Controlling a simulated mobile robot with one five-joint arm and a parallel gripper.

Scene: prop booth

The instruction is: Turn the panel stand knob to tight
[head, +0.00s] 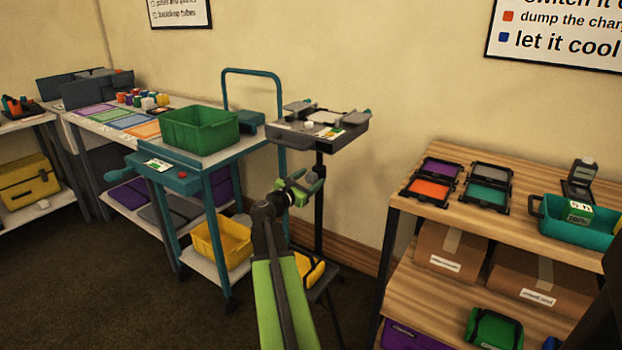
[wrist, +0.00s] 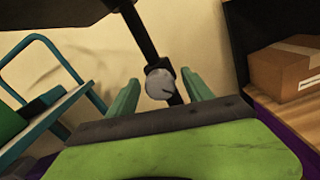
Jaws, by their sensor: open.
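The panel stand is a dark upright post (head: 319,215) carrying a grey tray-like panel (head: 318,130) at its top. Its knob is a rounded grey piece on the post, seen in the wrist view (wrist: 160,84). A pale mark or pointer on it is too small to read. My gripper (head: 301,184) is at the post, below the panel. In the wrist view its two green fingers (wrist: 160,80) are open, one on each side of the knob. No contact shows, and I cannot tell how deep the knob sits between them. The head view mostly hides the knob behind my gripper.
A teal cart (head: 178,180) with a green bin (head: 199,130) stands close to the left. A wooden shelf (head: 470,215) with ink-pad-like trays and cardboard boxes (head: 452,250) stands to the right. The panel overhangs my gripper. The wall is close behind the post.

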